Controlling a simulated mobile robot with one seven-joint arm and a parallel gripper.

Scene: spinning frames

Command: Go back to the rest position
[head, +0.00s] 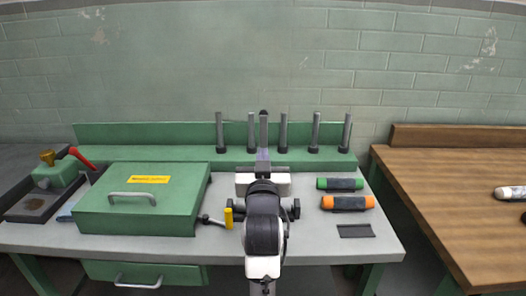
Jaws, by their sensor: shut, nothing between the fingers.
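My arm reaches forward over the middle of the workbench (225,240), with its black and white links in line with the camera. My gripper (263,116) appears to be the slim grey part with a dark tip at the far end, in front of the row of posts. It is small here; it looks shut, with nothing seen in it. My own arm hides part of the bench middle.
Several dark upright posts (315,133) stand along the green back ledge. A green box (135,222) with a handle is at left; a yellow-ended tool (228,218) lies beside it. Green (340,184) and orange (347,202) rolls lie at right. A wooden table (470,190) stands further right.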

